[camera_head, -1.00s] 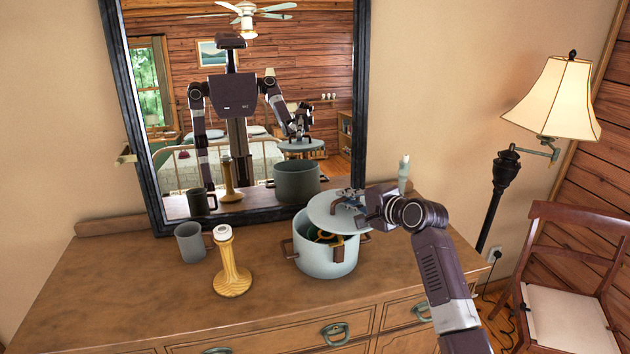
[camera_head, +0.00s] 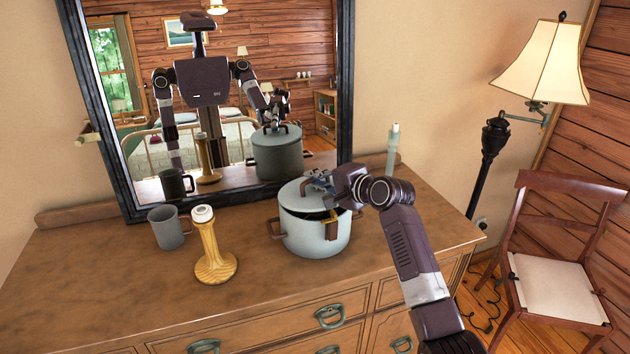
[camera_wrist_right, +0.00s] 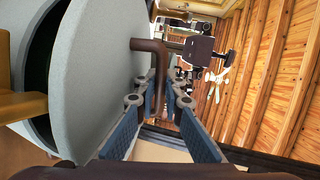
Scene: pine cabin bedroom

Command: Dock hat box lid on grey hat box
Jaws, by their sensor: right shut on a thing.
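The grey hat box (camera_head: 318,242), a round pot-like box with brown side handles, stands on the dresser. The pale grey round lid (camera_head: 292,194) lies over its opening, slightly tilted. A dark gap shows between lid and box at the front right, and in the right wrist view along the lid's (camera_wrist_right: 95,75) left side. My right gripper (camera_head: 318,183) is above the lid. In the right wrist view its fingers (camera_wrist_right: 160,97) are shut on the lid's brown bar handle (camera_wrist_right: 148,46). Whether the lid touches the rim all round is hidden. My left gripper is not directly in view.
On the wooden dresser top (camera_head: 120,285), a turned wooden stand (camera_head: 212,258) and a grey mug (camera_head: 168,230) are left of the box. A slim pale bottle (camera_head: 393,150) stands behind right. A framed mirror (camera_head: 347,90) rises behind. The front left of the top is clear.

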